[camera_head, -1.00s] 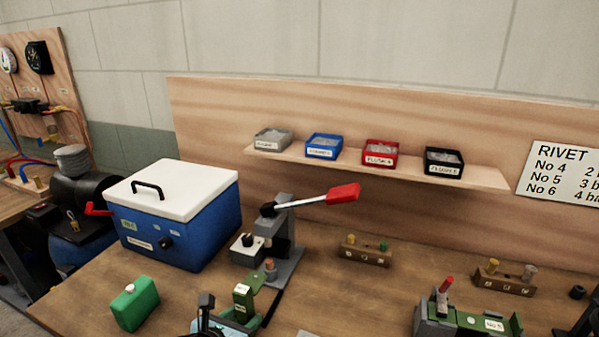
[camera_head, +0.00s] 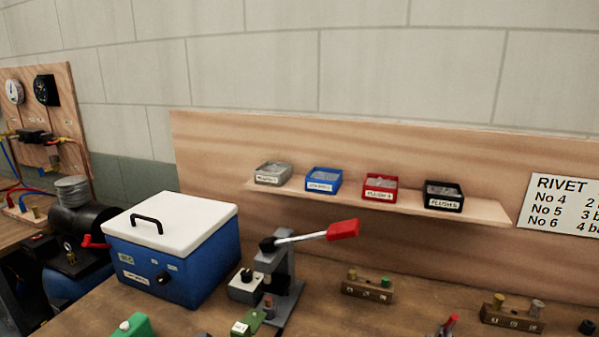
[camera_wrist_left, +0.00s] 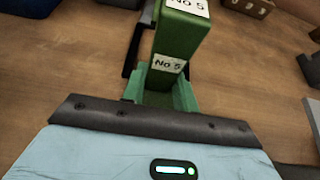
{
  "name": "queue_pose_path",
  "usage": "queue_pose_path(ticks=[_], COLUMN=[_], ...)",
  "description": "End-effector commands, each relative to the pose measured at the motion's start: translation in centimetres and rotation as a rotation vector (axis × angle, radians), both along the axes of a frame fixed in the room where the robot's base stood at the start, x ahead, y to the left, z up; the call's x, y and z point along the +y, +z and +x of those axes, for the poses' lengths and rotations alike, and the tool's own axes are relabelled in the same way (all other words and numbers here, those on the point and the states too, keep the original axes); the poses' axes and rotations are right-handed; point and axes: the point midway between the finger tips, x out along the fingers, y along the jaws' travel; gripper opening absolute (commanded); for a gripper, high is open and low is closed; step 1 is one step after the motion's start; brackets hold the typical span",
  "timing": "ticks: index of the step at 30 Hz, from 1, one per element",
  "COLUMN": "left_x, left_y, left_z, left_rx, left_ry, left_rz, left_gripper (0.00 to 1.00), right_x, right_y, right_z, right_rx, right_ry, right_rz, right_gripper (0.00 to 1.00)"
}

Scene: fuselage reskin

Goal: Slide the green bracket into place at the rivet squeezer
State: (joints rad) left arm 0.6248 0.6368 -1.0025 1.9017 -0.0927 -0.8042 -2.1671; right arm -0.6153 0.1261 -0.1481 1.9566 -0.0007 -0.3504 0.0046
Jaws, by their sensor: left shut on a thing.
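The rivet squeezer (camera_head: 280,272) is a grey upright tool on the bench with a red-handled lever. The green bracket (camera_head: 252,323) shows in front of its base, at the bottom edge of the head view. In the left wrist view the bracket (camera_wrist_left: 180,38) stands ahead of my left gripper (camera_wrist_left: 158,106), with "No 5" labels facing me. My left gripper is shut on it; the fingertips are mostly hidden. I cannot tell whether the bracket touches the squeezer. My left gripper is below the head view, and my right gripper is in neither view.
A blue box with a white lid (camera_head: 170,250) stands left of the squeezer. A green container (camera_head: 133,326) is at front left. Wooden peg blocks (camera_head: 367,290) (camera_head: 512,316) lie to the right. A shelf (camera_head: 480,212) with several small bins hangs behind.

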Motion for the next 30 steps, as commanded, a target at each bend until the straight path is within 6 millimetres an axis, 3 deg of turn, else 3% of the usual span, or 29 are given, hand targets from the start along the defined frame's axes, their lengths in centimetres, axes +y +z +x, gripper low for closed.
queue_pose_path(ticks=[30], left_x=[-1.2], left_y=[-0.1], left_z=[3.3], left_rx=[0.001], left_ry=[0.000], left_rz=[0.000], left_gripper=[0.02], right_x=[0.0], right_y=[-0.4], right_z=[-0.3], right_rx=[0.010], right_ry=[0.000], right_rz=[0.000], right_gripper=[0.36])
